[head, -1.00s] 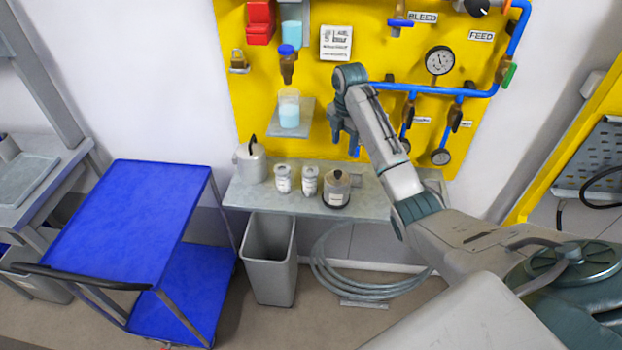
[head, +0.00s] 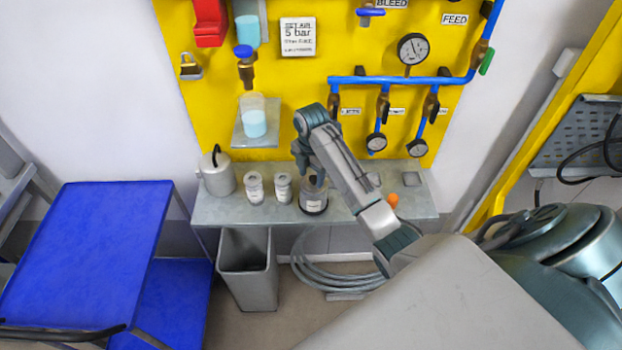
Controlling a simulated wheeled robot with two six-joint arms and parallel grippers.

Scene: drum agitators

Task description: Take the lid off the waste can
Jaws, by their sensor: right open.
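A squat dark can with a white label (head: 313,202) stands on the grey shelf (head: 235,211). Its top is partly hidden by my right gripper, so I cannot see its lid clearly. I take it for the waste can, but its label is too small to read. My right gripper (head: 312,178) is open, with its fingers pointing down just over the can's top. I cannot tell whether the fingers touch the lid. My left gripper is not in view.
Two small white jars (head: 284,187) and a grey can with a black handle (head: 217,175) stand left of the dark can. An orange object (head: 393,200) lies right. An open grey bin (head: 248,275) stands below. Blue pipes (head: 383,104) run behind; a blue cart (head: 75,250) is left.

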